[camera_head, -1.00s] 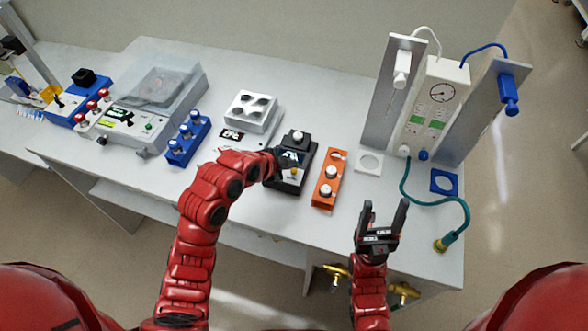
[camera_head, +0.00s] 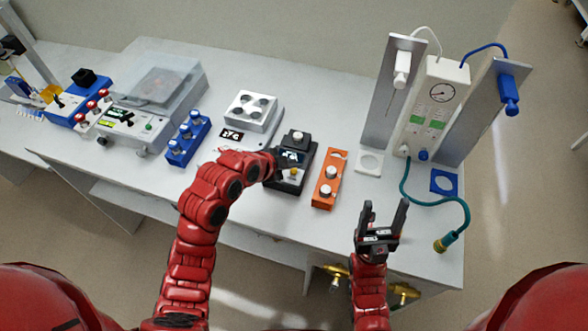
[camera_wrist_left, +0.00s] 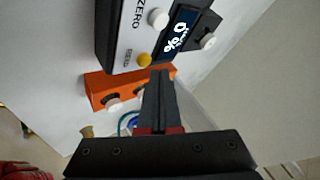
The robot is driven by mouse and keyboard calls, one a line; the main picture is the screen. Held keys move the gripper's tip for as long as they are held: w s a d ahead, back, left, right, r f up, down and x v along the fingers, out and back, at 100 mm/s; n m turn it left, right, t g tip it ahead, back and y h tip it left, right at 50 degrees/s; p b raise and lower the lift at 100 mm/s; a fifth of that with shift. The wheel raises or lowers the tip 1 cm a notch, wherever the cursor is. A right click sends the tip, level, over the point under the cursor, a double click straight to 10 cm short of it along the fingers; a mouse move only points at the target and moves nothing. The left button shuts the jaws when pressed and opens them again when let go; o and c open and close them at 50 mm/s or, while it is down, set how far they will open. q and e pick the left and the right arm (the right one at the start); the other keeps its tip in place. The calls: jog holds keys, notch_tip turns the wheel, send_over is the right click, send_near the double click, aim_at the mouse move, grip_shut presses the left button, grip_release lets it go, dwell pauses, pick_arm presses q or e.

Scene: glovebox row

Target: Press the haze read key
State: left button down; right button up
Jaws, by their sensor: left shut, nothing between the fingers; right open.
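The black haze meter (camera_head: 298,138) stands on the bench in front of me. In the left wrist view its face (camera_wrist_left: 122,35) shows a ZERO label, a white key (camera_wrist_left: 158,19), a lit display (camera_wrist_left: 180,32) with a percent sign, and a yellow key (camera_wrist_left: 144,60) beside a small, hard-to-read label. My left gripper (camera_head: 281,164) is shut and empty at the meter's left side. In the left wrist view its fingertips (camera_wrist_left: 160,74) are close beside the yellow key; I cannot tell if they touch it. My right gripper (camera_head: 384,210) is open and empty over the bench's front edge.
An orange rack (camera_head: 322,198) with white-capped pieces stands right of the meter. A blue rack (camera_head: 188,140) and a grey four-hole block (camera_head: 249,111) stand left. A teal hose (camera_head: 461,210) lies at the right. Bare bench lies between the racks and the front edge.

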pick_arm(q)
jog(key=shift+f+b, duration=0.4)
jog(key=shift+b, duration=0.35)
jog(key=shift+f+b, duration=0.4)
jog(key=shift+b, duration=0.15)
dwell(0.5)
dwell(0.4)
jog(key=shift+r, duration=0.85)
notch_tip(320, 180, up, 5)
jog(key=shift+f+p, duration=0.1)
jog(key=shift+p, duration=0.45)
